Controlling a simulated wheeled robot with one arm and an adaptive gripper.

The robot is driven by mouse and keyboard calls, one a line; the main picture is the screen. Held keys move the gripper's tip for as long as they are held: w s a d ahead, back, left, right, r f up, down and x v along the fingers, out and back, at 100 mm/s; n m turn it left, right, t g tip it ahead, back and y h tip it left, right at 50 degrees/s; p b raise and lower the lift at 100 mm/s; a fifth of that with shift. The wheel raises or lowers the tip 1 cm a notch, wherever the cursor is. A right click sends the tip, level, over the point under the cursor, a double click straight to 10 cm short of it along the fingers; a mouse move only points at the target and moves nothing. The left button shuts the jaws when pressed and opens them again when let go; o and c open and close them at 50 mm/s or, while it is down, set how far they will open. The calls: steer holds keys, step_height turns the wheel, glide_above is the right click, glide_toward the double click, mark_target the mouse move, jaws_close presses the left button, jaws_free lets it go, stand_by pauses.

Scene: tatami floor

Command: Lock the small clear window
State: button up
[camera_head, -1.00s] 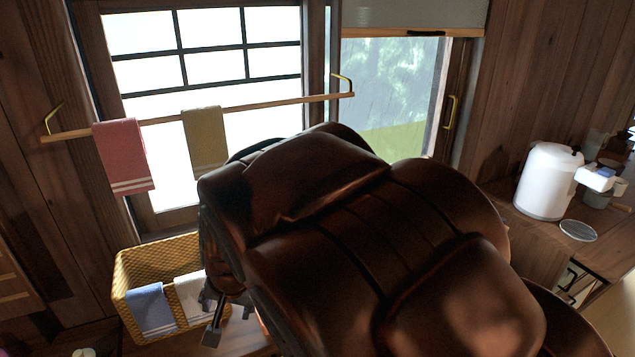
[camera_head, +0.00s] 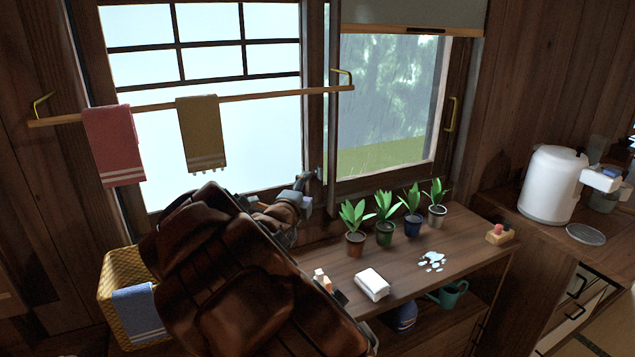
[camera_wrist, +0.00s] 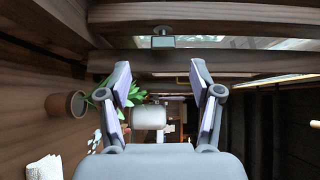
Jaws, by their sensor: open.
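The small clear window (camera_head: 385,105) is at the right of the frosted grid window in the head view, with greenery behind its pane. A brass handle (camera_head: 450,114) is on its right side. In the wrist view a small grey metal fitting (camera_wrist: 162,40) sits on the wooden window frame, beyond my fingertips and apart from them; I cannot tell whether it is locked. My gripper (camera_wrist: 161,75) is open and empty, its two fingers spread. In the head view my gripper (camera_head: 303,196) is beside the lower part of the post between the windows, partly hidden by my arm.
Several potted plants (camera_head: 384,230) stand on the wooden shelf (camera_head: 460,240) below the window. A towel rail (camera_head: 250,97) crosses the frosted window (camera_head: 235,130). A white folded cloth (camera_head: 372,284), a white kettle (camera_head: 551,184) and a yellow basket (camera_head: 120,270) are nearby.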

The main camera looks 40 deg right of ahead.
mark_target(319, 175)
steer(key=shift+s+r+p+x, duration=0.15)
steer(key=shift+p+x, duration=0.35)
steer(key=shift+x, duration=1.55)
steer(key=shift+s+r+p+x, duration=0.15)
steer(key=shift+p+x, duration=0.35)
steer(key=shift+x, duration=1.55)
steer(key=shift+d+f, duration=0.1)
steer(key=shift+c, duration=0.3)
